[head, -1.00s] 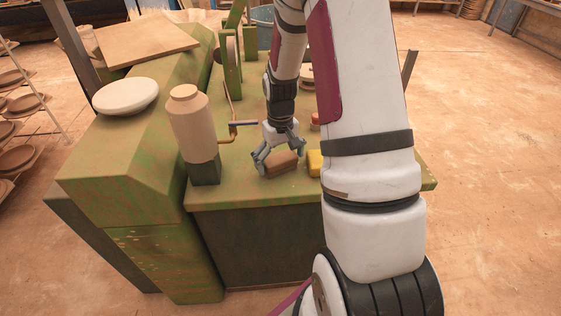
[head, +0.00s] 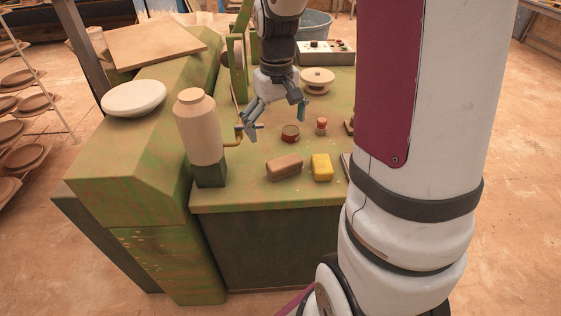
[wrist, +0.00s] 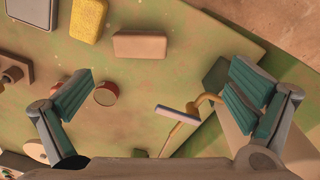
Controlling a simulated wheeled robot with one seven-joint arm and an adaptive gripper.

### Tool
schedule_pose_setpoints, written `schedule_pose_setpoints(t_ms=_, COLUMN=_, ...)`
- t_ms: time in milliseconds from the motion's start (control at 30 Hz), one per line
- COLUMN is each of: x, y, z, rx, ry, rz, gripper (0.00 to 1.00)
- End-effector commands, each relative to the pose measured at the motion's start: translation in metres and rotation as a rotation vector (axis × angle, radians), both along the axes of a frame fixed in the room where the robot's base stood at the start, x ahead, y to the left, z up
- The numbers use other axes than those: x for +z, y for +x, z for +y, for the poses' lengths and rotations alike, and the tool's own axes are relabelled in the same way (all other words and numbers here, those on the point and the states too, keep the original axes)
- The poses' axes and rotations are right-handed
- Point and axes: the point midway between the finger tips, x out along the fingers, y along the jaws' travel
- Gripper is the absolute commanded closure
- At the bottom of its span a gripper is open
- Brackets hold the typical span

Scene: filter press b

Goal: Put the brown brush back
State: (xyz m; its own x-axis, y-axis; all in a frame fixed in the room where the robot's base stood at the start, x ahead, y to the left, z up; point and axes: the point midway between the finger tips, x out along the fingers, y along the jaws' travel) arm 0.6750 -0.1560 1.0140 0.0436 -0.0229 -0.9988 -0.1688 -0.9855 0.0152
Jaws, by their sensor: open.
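The brown brush (head: 284,167) appears as a rounded brown block lying flat on the green worktop, near its front edge; no bristles show. In the wrist view the brush (wrist: 140,44) lies ahead of the fingertips, above centre. A yellow block (head: 321,167) lies just right of it in the head view, apart from it. My gripper (head: 276,128) is open and empty, above the worktop and farther back than the brush. In the wrist view my gripper (wrist: 160,75) has its fingers spread wide with nothing between them touching.
A red tin (head: 290,134) and small jar (head: 321,126) stand behind the blocks. A crank with a blue-grey handle (wrist: 178,113) is close to my right finger in the wrist view. A tall beige bottle (head: 197,128) stands left. A lidded pot (head: 317,82) and control box (head: 327,53) are behind.

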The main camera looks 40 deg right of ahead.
Motion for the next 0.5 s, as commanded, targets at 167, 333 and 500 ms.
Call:
schedule_pose_setpoints(t_ms=167, x=0.055, y=-0.039, z=0.052, rx=0.046, ry=-0.023, rz=-0.066, gripper=0.00)
schedule_pose_setpoints(t_ms=333, x=0.087, y=-0.085, z=0.093, rx=0.083, ry=-0.029, rz=-0.126, gripper=0.00)
schedule_pose_setpoints(t_ms=500, x=0.103, y=-0.137, z=0.125, rx=0.121, ry=-0.026, rz=-0.184, gripper=0.00)
